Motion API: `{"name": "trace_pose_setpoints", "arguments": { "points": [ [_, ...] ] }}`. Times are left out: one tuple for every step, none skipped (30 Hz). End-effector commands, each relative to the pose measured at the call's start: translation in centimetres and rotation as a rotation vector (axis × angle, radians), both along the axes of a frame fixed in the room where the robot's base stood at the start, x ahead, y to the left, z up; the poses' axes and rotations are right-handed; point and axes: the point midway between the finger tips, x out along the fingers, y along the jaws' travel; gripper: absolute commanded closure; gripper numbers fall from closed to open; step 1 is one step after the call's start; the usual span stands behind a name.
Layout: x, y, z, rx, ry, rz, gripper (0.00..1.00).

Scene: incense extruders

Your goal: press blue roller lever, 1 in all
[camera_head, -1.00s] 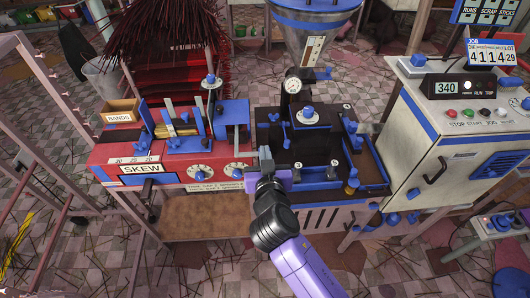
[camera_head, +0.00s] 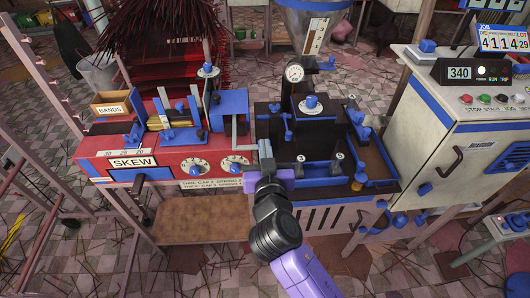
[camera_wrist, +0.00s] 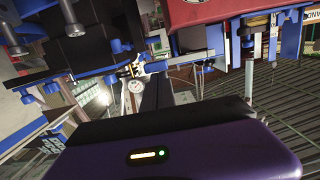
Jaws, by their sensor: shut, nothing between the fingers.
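My gripper (camera_head: 265,149) points away from me at the front of the bench, near the seam between the red skew machine (camera_head: 105,152) and the dark extruder bed (camera_head: 317,172). Its fingers are shut with nothing between them. A blue plate (camera_head: 231,101) with a grey bent bar (camera_head: 235,131) stands just left of and behind the fingertips. I cannot tell for sure which of the several blue parts is the roller lever, or whether the fingers touch any part. In the wrist view the purple gripper housing (camera_wrist: 170,150) fills the bottom; the fingertips are hard to make out.
A round gauge (camera_head: 294,73) and a hopper (camera_head: 312,28) rise behind the bed. A white control cabinet (camera_head: 420,125) stands at the right. A bands box (camera_head: 111,104) is at the left. Dark incense sticks (camera_head: 160,30) bunch behind.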

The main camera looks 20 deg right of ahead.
Motion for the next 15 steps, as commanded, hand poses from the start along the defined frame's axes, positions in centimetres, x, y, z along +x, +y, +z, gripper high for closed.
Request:
{"name": "trace_pose_setpoints", "arguments": {
  "points": [
    [0.0,0.0,-1.1,-0.002,-0.009,0.0,1.0],
    [0.0,0.0,-1.1,-0.004,-0.015,-0.001,1.0],
    [-0.1,0.0,-1.3,-0.007,-0.023,-0.001,1.0],
    [-0.1,0.0,-1.4,-0.009,-0.03,-0.001,1.0],
    [-0.1,0.0,-1.5,-0.012,-0.036,-0.001,1.0],
    [-0.1,0.0,-1.6,-0.015,-0.045,-0.001,1.0],
    [-0.1,0.0,-1.7,-0.017,-0.051,-0.001,1.0],
    [-0.1,0.0,-1.8,-0.018,-0.058,-0.001,1.0],
    [-0.1,0.0,-1.9,-0.021,-0.067,0.0,1.0],
    [-0.1,0.0,-2.0,-0.023,-0.074,0.0,1.0],
    [-0.1,0.1,-2.1,-0.025,-0.08,0.001,1.0],
    [-0.1,0.1,-2.2,-0.028,-0.089,0.001,1.0],
    [-0.1,0.1,-2.3,-0.03,-0.095,0.001,1.0],
    [-0.1,0.1,-2.4,-0.032,-0.102,0.001,1.0],
    [-0.1,0.1,-2.5,-0.035,-0.111,0.001,1.0]
  ]
}}
